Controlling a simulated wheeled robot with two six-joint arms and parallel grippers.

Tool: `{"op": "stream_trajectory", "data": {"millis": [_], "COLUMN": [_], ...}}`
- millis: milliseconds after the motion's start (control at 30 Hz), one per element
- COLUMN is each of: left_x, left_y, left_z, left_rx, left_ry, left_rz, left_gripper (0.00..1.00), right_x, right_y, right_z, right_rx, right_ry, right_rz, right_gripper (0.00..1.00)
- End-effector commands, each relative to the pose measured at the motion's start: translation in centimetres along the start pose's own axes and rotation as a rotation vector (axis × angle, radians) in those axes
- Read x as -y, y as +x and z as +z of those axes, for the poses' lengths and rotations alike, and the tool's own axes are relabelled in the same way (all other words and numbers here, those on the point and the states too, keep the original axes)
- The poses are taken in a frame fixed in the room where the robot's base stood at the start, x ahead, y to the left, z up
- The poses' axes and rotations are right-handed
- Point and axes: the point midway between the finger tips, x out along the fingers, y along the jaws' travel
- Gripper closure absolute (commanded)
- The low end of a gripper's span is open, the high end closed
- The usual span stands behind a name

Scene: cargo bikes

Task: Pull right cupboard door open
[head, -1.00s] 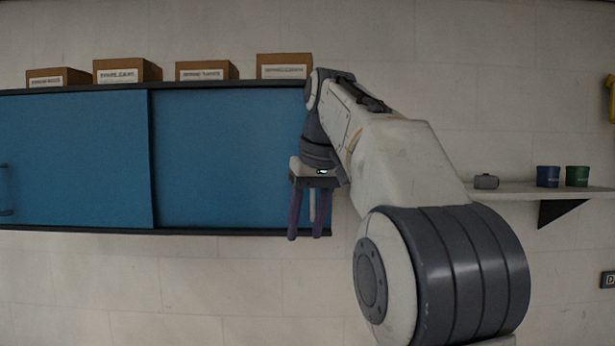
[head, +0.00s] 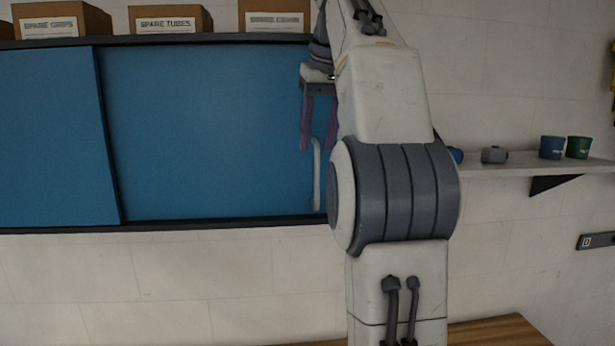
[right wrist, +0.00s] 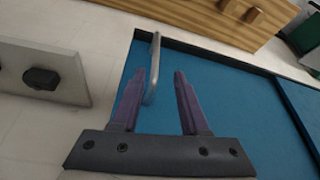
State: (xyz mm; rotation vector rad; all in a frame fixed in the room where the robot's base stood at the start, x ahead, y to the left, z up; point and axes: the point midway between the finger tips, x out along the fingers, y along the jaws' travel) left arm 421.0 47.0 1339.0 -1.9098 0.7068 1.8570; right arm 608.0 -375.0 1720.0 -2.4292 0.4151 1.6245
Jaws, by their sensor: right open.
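The right cupboard door (head: 205,135) is a flat blue panel in a dark frame, and it looks closed. Its pale vertical bar handle (head: 317,178) is near the door's right edge; it also shows in the right wrist view (right wrist: 155,62). My right gripper (head: 318,149) is open in front of the door, its purple fingers pointing down over the handle's upper part in the head view. In the right wrist view the handle appears between the fingertips, nearer the left finger. I cannot tell whether they touch. My left gripper is not in view.
The left door (head: 45,140) is beside the right one. Boxes (head: 170,20) stand on top of the cupboard. A wall shelf (head: 530,163) with small cups is to the right. A wooden surface (head: 490,332) is low at the front. The wall below is clear.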

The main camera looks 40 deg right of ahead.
Motion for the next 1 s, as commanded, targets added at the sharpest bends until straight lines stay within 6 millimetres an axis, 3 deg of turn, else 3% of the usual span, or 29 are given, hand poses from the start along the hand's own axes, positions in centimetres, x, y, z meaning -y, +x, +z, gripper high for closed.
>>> {"op": "stream_trajectory", "data": {"millis": [233,600,1000], "left_x": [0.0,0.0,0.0], "left_y": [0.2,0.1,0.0], "left_z": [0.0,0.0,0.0], "left_rx": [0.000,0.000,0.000], "left_ry": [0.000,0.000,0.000], "left_rz": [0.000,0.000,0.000], "left_gripper": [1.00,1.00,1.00], "right_x": [-1.0,-1.1,-0.9], "right_y": [2.4,8.3,10.0], "right_z": [0.4,0.3,0.2], "right_rx": [0.003,0.003,-0.001], "right_ry": [0.016,0.016,0.013], "right_rz": [0.006,0.005,0.005], "right_gripper": [0.55,0.55,0.55]}}
